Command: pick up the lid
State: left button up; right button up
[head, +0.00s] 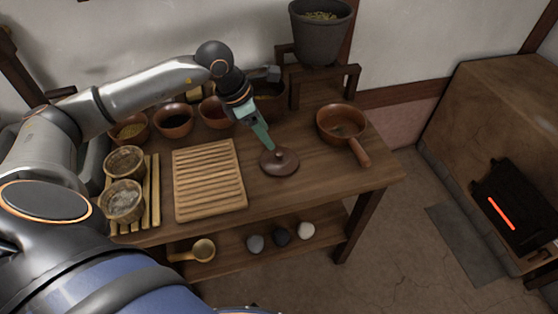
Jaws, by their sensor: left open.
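The lid (281,165) is a round brown disc with a small knob on top. It lies flat on the wooden table in the head view, between the slatted board and the handled pan. My left gripper (268,146) comes down from the upper left, with its greenish fingers just above the lid near the knob. It is open, and nothing shows between its fingers. Whether a finger touches the knob is too small to tell. My right gripper is not in view.
A slatted wooden board (209,181) lies left of the lid. A brown pan (342,124) with a handle stands to the right. Several bowls (174,120) line the back. Two woven cups (124,201) stand at the left. A dark bucket (320,35) sits on a raised stand behind.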

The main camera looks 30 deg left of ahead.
aim_at(279, 153)
pick_arm(q)
jog(key=x, duration=0.8)
jog(key=shift+f, duration=0.15)
grip_shut()
dwell(0.3)
